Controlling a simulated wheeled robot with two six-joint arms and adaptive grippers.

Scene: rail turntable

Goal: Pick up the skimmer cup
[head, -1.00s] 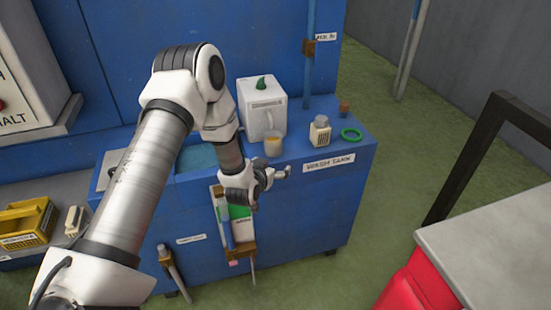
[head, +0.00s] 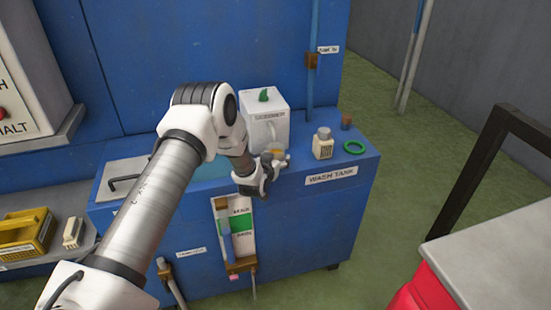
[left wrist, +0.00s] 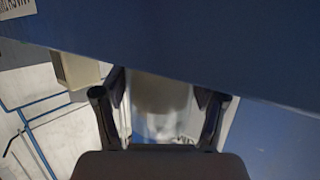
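The skimmer cup, a small clear cup with a yellowish top (head: 279,152), stands on the wash tank's top in front of the white box (head: 265,118). In the head view my left gripper (head: 275,162) is right in front of it and hides its lower part. In the left wrist view the blurred pale cup (left wrist: 160,105) lies between the two spread dark fingers of my left gripper (left wrist: 160,96). A gap shows beside the cup, and I cannot tell whether a finger touches it. My right gripper is not in view.
The wash tank (head: 335,205) carries a white-capped small container (head: 323,144), a green ring (head: 355,147) and a brown piece (head: 346,121) to the right of the cup. A blue post (head: 313,90) rises behind. A red cabinet with a grey top (head: 500,245) stands at the right.

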